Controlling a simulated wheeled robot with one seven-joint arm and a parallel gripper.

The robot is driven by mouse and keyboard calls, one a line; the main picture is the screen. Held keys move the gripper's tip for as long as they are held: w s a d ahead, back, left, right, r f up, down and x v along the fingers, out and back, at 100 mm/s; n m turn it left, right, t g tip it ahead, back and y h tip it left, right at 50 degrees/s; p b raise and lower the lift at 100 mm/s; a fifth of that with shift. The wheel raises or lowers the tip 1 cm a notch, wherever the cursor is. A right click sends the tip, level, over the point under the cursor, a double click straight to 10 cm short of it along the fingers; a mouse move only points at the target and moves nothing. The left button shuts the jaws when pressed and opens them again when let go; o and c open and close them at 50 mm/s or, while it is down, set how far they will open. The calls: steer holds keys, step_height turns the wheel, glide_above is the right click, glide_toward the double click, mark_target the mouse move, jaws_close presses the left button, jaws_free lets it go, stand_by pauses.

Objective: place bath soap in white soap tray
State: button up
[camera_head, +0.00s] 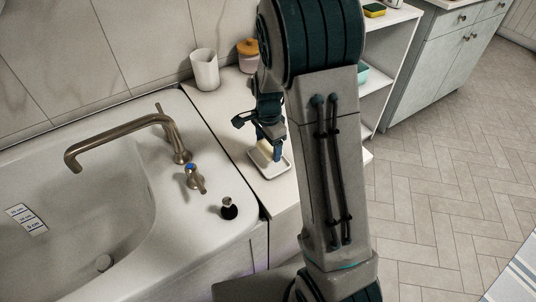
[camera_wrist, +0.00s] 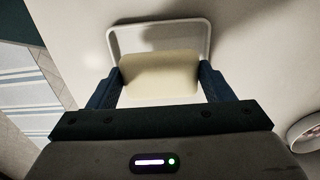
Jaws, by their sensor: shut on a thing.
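The bath soap (camera_wrist: 160,76) is a pale cream bar between the two blue fingers of my gripper (camera_wrist: 160,84) in the wrist view. My gripper is shut on it. The white soap tray (camera_wrist: 116,41) is a shallow rectangular dish with a raised rim, right below and beyond the soap. In the head view the soap (camera_head: 265,151) is at the tray (camera_head: 270,171), with my gripper (camera_head: 267,148) over it. The soap overlaps the tray; I cannot tell whether it touches the tray's bottom.
The tray stands on a white counter (camera_head: 225,110) beside the bathtub (camera_head: 110,215). A small dark-based bottle (camera_head: 229,208) is on the tub's rim, near the faucet (camera_head: 172,135).

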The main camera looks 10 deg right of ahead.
mark_target(268, 153)
steer(key=shift+f+b, duration=0.6)
steer(key=shift+f, duration=1.45)
steer(key=shift+f, duration=0.1)
steer(key=o, duration=0.7)
